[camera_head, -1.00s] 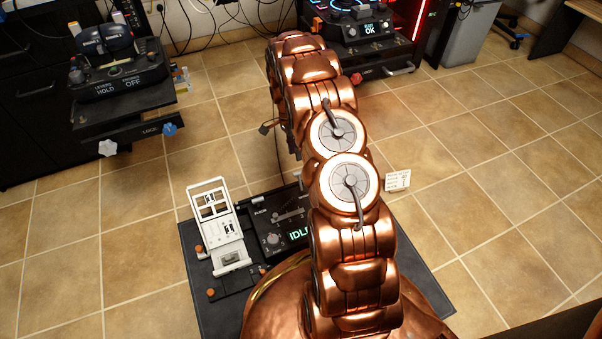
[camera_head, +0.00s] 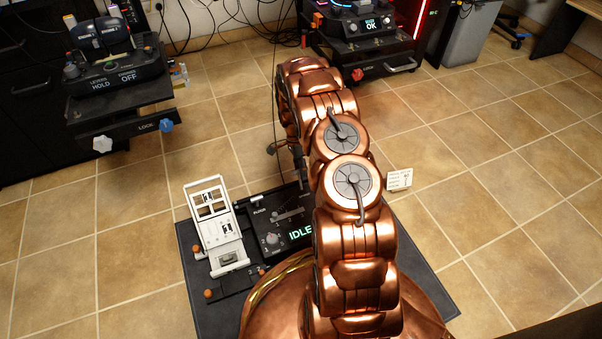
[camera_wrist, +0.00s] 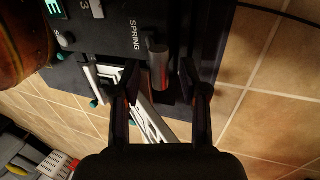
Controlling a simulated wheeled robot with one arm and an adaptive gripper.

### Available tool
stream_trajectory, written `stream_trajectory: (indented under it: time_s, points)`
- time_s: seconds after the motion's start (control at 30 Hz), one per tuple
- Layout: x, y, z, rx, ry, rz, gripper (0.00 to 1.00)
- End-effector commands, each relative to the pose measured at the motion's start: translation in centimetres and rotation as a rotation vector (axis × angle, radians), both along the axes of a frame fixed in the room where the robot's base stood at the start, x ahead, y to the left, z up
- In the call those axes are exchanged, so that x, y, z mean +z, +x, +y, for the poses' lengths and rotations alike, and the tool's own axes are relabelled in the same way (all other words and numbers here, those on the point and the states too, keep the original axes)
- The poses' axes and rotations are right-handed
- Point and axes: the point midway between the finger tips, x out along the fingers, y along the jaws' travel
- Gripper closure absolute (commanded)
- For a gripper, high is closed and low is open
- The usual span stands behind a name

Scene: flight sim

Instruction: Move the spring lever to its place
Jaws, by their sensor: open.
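In the wrist view the spring lever (camera_wrist: 158,66), a grey rounded bar, stands on the dark panel beside the printed word SPRING. My gripper (camera_wrist: 160,72) is open, with one dark finger on each side of the lever. I cannot tell whether either finger touches it.
A white framed switch unit (camera_head: 218,240) stands on the dark base mat (camera_head: 192,262), left of the panel. A small white card (camera_head: 399,179) is to the right of my arm. A console with levers (camera_head: 118,82) is at the back left. Tiled floor is clear at right.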

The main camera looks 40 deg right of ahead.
Motion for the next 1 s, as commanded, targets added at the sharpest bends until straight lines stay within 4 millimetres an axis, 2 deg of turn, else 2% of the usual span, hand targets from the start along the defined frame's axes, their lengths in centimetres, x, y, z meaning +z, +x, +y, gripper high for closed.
stream_trajectory:
  time_s: [0.3, 0.7, 1.0]
  points:
    - [-0.43, -0.18, 0.07, 0.0, 0.001, 0.001, 0.56]
    - [-0.43, -0.17, 0.07, 0.0, 0.001, 0.001, 0.98]
    - [-0.42, -0.15, 0.07, 0.0, 0.001, 0.0, 1.0]
